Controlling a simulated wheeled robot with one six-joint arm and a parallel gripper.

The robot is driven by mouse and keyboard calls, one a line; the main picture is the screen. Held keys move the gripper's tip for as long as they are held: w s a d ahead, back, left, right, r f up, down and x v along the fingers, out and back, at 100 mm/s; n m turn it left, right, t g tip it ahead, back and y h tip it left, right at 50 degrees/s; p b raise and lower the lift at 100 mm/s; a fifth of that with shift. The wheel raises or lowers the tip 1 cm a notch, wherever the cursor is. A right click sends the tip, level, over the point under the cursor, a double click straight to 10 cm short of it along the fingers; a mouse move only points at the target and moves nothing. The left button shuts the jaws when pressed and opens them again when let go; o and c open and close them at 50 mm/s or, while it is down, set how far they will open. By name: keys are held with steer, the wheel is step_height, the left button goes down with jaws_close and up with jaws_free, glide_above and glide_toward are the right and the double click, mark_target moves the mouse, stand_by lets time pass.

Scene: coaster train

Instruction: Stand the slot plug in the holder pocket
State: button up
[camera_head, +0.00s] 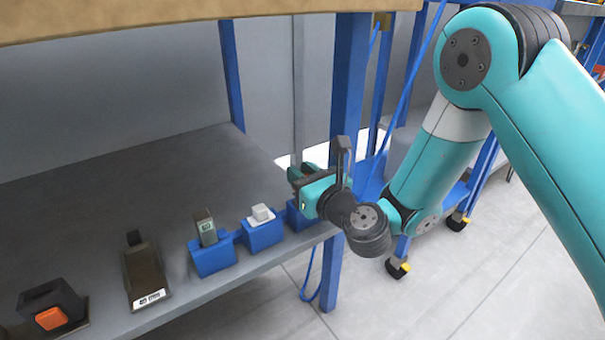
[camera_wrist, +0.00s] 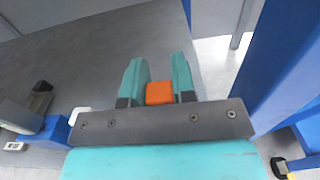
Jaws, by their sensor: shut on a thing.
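My gripper (camera_head: 303,183) is above the right end of the grey shelf, over a blue holder (camera_head: 298,217) that it partly hides. In the wrist view, my gripper (camera_wrist: 158,75) is shut on an orange block (camera_wrist: 159,93), which I take to be the slot plug. The block sits between the two teal fingers. It cannot be made out in the head view. Another blue holder (camera_head: 263,237) has a white block (camera_head: 261,213) in it. A third blue holder (camera_head: 213,260) has a dark upright piece (camera_head: 204,227) in it. Pocket openings are not visible.
A dark tray with a white label (camera_head: 147,275) and a black box with an orange button (camera_head: 52,310) stand on the left of the shelf (camera_head: 100,215). A blue post (camera_head: 346,90) rises close behind my gripper. The shelf's back is clear.

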steer(key=shift+f+b, duration=1)
steer(key=shift+f, duration=0.15)
steer(key=o, duration=1)
steer(key=shift+r, duration=0.1)
